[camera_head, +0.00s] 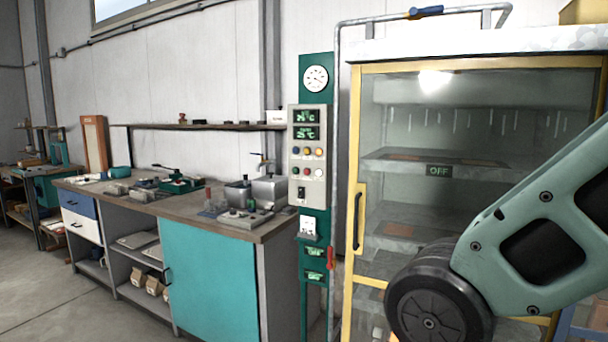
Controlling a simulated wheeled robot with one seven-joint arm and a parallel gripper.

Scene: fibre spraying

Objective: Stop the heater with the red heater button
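A pale control panel (308,157) is mounted on a green upright left of the glass-fronted cabinet (353,120). It has two green-lit displays (306,124) at the top, which seem to show temperatures. Below them are two rows of small coloured buttons. A red button (306,171) shows in the lower row, between a green one and a pale one. The button labels are too small to read. My arm enters from the right, in front of the cabinet and apart from the panel in the picture. My gripper is out of view.
A green "OFF" sign (439,171) shows on the cabinet, which has a yellow frame and a dark handle (357,222). A workbench (270,234) with several tools stands left of the panel. A red lever (330,258) hangs below. Floor at lower left is clear.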

